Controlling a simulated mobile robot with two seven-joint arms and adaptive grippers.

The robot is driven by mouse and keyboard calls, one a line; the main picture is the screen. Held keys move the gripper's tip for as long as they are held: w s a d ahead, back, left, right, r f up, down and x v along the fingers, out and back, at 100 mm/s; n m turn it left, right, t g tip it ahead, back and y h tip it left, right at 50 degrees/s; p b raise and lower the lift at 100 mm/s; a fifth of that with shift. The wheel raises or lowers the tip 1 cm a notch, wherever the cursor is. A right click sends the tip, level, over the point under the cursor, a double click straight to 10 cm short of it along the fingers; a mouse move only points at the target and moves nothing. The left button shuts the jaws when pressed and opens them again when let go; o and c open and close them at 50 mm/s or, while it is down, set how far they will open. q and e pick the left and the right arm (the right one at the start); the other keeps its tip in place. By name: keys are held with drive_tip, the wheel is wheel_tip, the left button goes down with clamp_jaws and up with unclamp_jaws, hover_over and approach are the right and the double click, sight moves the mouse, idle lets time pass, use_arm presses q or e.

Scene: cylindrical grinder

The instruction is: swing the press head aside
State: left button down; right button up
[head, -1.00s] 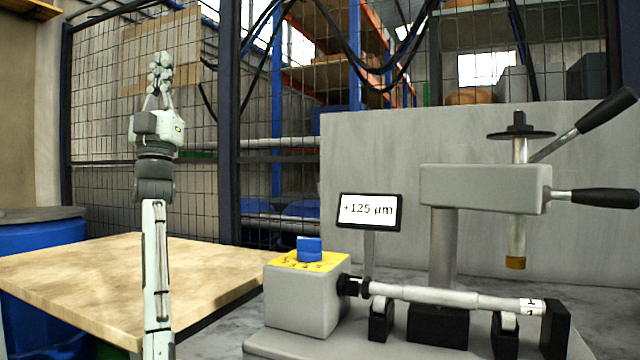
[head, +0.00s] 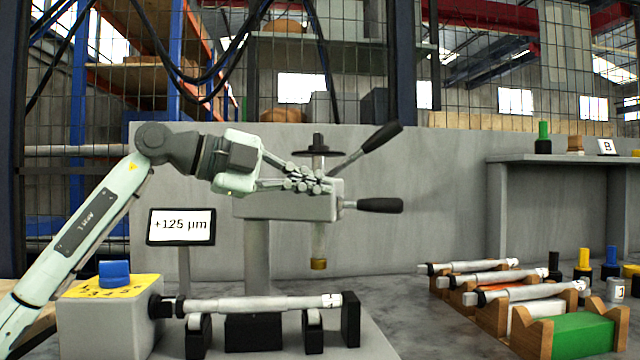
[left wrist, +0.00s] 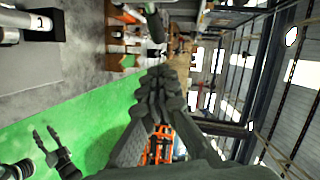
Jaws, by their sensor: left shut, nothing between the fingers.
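The press head (head: 275,207) is a grey block on a grey column. It carries a vertical spindle (head: 319,240) with a brass-coloured tip, a black disc on top and two black-handled levers (head: 375,205). The head sits above the grey-white shaft (head: 255,304) that lies on black supports. My left gripper (head: 312,181) is shut and empty. It is in front of the upper part of the press head, by the spindle, and hides part of it; I cannot tell if they touch. In the left wrist view its shut fingers (left wrist: 160,92) fill the middle. My right gripper (left wrist: 45,145) shows there with fingers apart.
A display (head: 181,226) reading +125 µm stands left of the column. A blue knob (head: 113,273) tops the yellow-faced box. Several shafts rest in wooden racks (head: 497,318) at right, near a green block (head: 575,333). A grey panel (head: 430,180) stands behind.

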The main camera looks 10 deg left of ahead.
sight(380, 203)
use_arm(q)
drive_tip(key=shift+w+d+f+p, duration=0.15)
drive_tip(key=shift+w+d+f, duration=0.3)
drive_tip(key=shift+w+d, duration=0.8)
drive_tip(key=shift+w+d+f+p, duration=0.15)
drive_tip(key=shift+w+d+f, duration=0.35)
drive_tip(key=shift+w+d, duration=0.7)
drive_tip(key=shift+w+d+f+p, duration=0.15)
drive_tip(key=shift+w+d+f, duration=0.3)
drive_tip(key=shift+w+d, duration=0.75)
use_arm(e)
drive_tip(key=shift+s+d+f+m+g+h, duration=0.1)
drive_tip(key=shift+s+d+f+g+h, duration=0.1)
drive_tip(key=shift+s+d+f+g, duration=0.3)
drive_tip(key=shift+s+d+f+m+g+h, duration=0.1)
drive_tip(key=shift+s+d+g+h, duration=0.15)
drive_tip(key=shift+s+d, duration=0.5)
drive_tip(key=shift+s+d+f+m+g+h, duration=0.15)
drive_tip(key=shift+s+d+f+g, duration=0.25)
drive_tip(key=shift+s, duration=0.35)
use_arm(q)
drive_tip(key=shift+w+a, duration=0.25)
use_arm(e)
drive_tip(key=shift+r, duration=0.1)
